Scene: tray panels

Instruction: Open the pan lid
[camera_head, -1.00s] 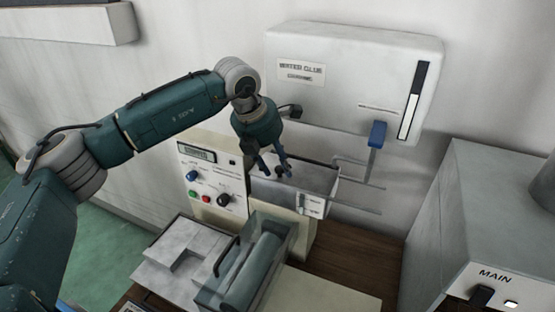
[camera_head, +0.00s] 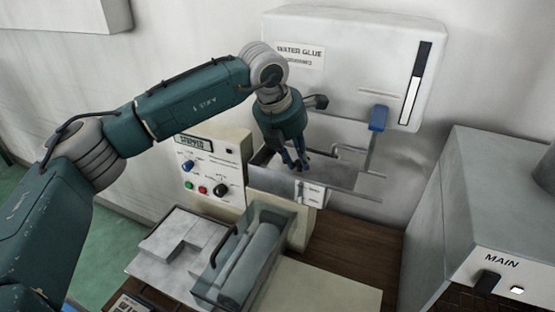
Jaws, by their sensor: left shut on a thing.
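The pan (camera_head: 345,178) is a grey metal trough below the white water glue tank, beside the control panel. My left gripper (camera_head: 301,167) points down at its left part, with its fingers close together, shut on the pan lid. The fingers hide the part they hold, and I cannot clearly tell the lid's edge from the pan wall. A dark inner gap shows left of the fingers. My right gripper is not in view.
The water glue tank (camera_head: 345,60) with a blue lever (camera_head: 378,118) hangs above the pan. The control panel (camera_head: 208,178) stands to the left. A handled cover over a roller (camera_head: 250,262) is in front. The MAIN box (camera_head: 470,215) stands at the right.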

